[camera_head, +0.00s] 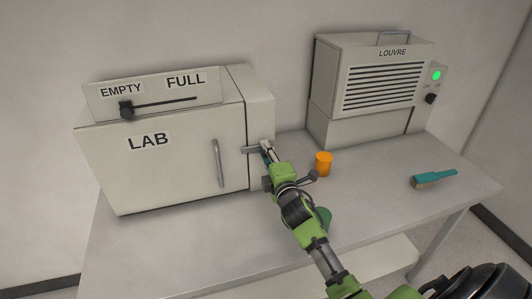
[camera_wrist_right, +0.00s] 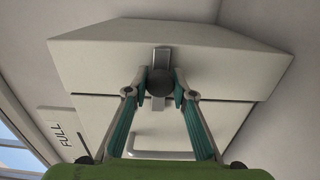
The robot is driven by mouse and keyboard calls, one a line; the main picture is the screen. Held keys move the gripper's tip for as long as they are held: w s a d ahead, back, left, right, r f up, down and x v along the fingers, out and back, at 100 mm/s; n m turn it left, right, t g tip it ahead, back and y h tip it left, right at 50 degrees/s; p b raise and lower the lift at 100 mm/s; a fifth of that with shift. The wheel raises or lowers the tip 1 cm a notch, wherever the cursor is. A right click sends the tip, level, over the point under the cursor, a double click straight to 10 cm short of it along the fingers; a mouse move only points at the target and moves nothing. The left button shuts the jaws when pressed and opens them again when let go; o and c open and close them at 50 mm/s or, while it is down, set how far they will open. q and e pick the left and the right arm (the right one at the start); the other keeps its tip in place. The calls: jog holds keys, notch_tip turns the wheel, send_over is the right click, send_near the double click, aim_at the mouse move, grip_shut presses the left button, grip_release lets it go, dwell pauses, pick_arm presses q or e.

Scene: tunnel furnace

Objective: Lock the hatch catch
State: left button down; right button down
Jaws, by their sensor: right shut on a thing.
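The furnace labelled LAB (camera_head: 180,165) stands at the left of the table, its door flush with the front as far as I can see. The hatch catch (camera_head: 250,150) is a grey bar lying across the seam between the door and the right side block. In the right wrist view the catch bar (camera_wrist_right: 161,55) runs behind a dark round knob (camera_wrist_right: 160,82). My right gripper (camera_head: 267,147) is at the catch, and its fingertips (camera_wrist_right: 160,90) close on both sides of the knob. The knob is partly covered by the fingers. My left gripper is not in view.
A vertical door handle (camera_head: 218,163) is left of the catch. An orange cylinder (camera_head: 323,164) stands close to the right of my arm. A teal brush (camera_head: 434,179) lies farther right, before the LOUVRE unit (camera_head: 330,125). The table front right (camera_head: 390,212) is clear.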

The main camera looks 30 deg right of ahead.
jog(key=c, duration=1.7)
grip_release()
jog(key=v, duration=1.2)
jog(key=shift+f, duration=0.1)
